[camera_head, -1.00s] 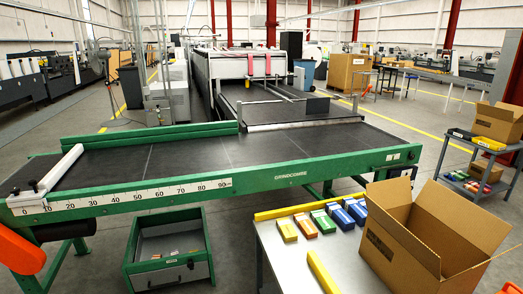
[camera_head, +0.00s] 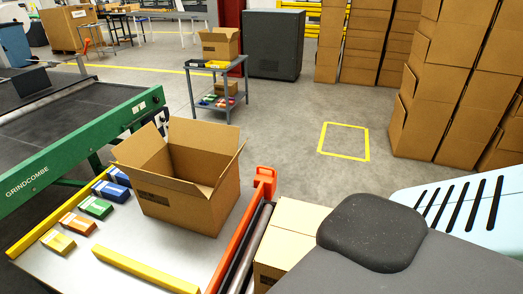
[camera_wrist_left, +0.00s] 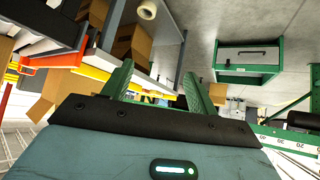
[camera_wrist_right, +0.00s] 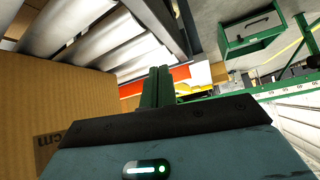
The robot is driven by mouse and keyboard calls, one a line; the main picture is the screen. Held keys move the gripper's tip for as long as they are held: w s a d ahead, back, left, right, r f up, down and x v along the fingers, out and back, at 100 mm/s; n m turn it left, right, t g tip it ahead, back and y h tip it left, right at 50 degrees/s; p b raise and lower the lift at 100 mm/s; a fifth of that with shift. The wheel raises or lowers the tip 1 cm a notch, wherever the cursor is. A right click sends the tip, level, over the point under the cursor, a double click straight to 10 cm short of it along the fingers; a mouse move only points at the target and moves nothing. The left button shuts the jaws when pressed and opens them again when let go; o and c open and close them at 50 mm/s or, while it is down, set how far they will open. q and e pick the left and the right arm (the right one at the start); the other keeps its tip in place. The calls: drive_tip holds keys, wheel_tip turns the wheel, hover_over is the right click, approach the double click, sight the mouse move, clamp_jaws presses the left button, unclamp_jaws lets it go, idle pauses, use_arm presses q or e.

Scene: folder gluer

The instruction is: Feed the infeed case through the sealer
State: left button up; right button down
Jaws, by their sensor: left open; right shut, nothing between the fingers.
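A tan carton with a closed top (camera_head: 285,235) stands beside dark rollers at the bottom of the head view, partly cut off by a grey shape; I cannot tell whether it is the infeed case. A cardboard case (camera_wrist_right: 60,110) with dark print fills the left of the right wrist view, near metal rollers (camera_wrist_right: 90,35). My right gripper (camera_wrist_right: 158,88) is shut and empty, to the right of that case. My left gripper (camera_wrist_left: 155,85) is open and empty, its green fingers apart. Neither gripper shows in the head view. The sealer cannot be clearly made out.
An open-flapped carton (camera_head: 190,180) stands on the grey table (camera_head: 140,235) with several coloured packs and yellow bars. An orange-edged rail (camera_head: 245,235) lies to its right. A cart (camera_head: 217,95), stacked cartons (camera_head: 455,80) and a yellow floor square (camera_head: 344,141) stand beyond, with clear floor between.

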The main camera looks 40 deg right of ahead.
drive_tip(key=w+a+r+n+g+y+p, duration=0.1)
drive_tip(key=w+r+n+g, duration=0.15)
drive_tip(key=w, duration=0.45)
drive_tip(key=w+a+r+n+g+y, duration=0.1)
drive_tip(key=w+r+g, duration=0.1)
drive_tip(key=w+r, duration=0.35)
use_arm(q)
drive_tip(key=w+r, duration=0.1)
drive_tip(key=w+r+p, duration=0.1)
drive_tip(key=shift+w+a+r+t, duration=0.2)
drive_tip(key=shift+a+r+t, duration=0.15)
drive_tip(key=shift+r+t, duration=0.05)
use_arm(e)
drive_tip(key=w+d+r+g+h, duration=0.2)
drive_tip(key=w+d+r, duration=0.4)
drive_tip(key=d+r, duration=0.2)
drive_tip(key=w+d+r+g+h, duration=0.2)
drive_tip(key=w+d+r, duration=0.5)
drive_tip(key=d, duration=0.5)
drive_tip(key=shift+w+d+r, duration=0.3)
drive_tip(key=shift+d+r, duration=0.05)
drive_tip(key=shift+r, duration=0.25)
